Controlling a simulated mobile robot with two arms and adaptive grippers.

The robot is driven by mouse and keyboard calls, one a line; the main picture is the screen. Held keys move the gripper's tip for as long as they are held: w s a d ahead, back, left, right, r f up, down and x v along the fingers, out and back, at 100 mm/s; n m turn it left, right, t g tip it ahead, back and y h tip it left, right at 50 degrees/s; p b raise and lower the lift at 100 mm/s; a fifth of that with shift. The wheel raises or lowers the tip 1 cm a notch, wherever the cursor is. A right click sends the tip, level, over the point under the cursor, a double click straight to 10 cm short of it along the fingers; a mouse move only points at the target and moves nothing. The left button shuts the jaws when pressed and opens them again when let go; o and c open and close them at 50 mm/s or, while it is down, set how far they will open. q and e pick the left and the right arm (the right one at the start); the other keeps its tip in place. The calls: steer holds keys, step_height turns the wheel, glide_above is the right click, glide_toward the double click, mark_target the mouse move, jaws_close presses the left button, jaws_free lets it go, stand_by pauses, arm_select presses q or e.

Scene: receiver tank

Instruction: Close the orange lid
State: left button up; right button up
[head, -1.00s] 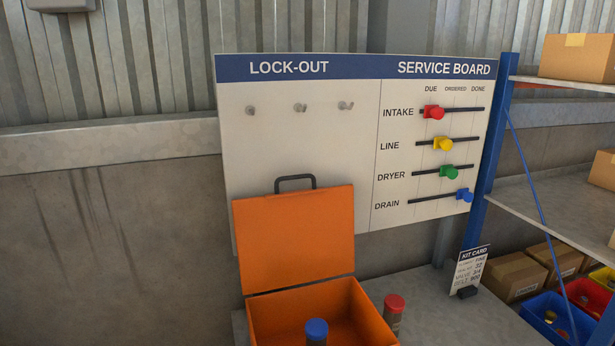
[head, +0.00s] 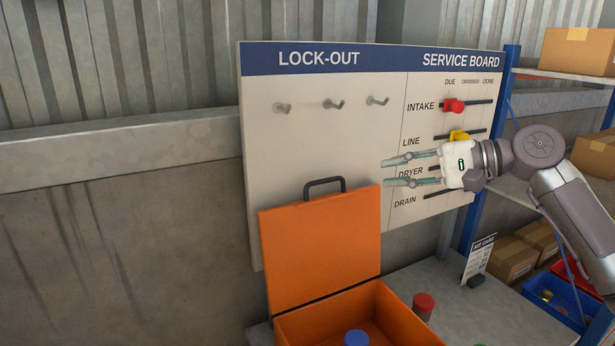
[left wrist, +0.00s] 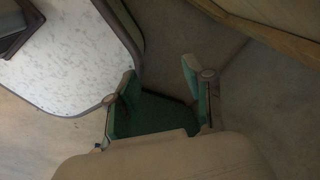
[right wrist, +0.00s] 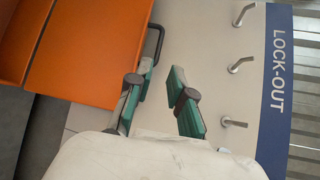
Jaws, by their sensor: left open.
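The orange lid (head: 322,245) stands open and upright at the back of the orange box (head: 345,318), with a dark handle (head: 324,186) on its top edge. The lid also shows in the right wrist view (right wrist: 90,50), with its handle (right wrist: 155,45) near the fingers. My right gripper (head: 386,172) is open and empty, to the right of the lid and a little above its top edge, in front of the board. In the right wrist view the gripper's fingers (right wrist: 160,92) are apart. My left gripper (left wrist: 160,85) is open and empty over floor; the head view does not show it.
A blue-topped item (head: 357,338) is inside the box. A red-topped cylinder (head: 423,305) stands on the bench right of it. The service board (head: 300,150) with hooks and sliders is behind. A kit card (head: 479,258) and shelves with cartons (head: 578,47) stand at right.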

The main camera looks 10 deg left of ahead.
mark_target(329, 181)
steer(key=p+x, duration=0.4)
steer(key=x, duration=0.6)
steer(key=shift+w+a+f, duration=0.1)
steer(key=shift+w+a, duration=0.05)
steer(key=shift+a, duration=0.15)
steer(key=shift+a+f, duration=0.15)
steer(key=shift+w, duration=0.15)
steer(key=shift+a+f, duration=0.15)
steer(key=shift+a, duration=0.05)
jaws_close()
arm_select(q)
steer(key=d+r, duration=0.4)
steer(key=d, duration=0.1)
steer(key=shift+s+r, duration=0.25)
steer(key=shift+r, duration=0.1)
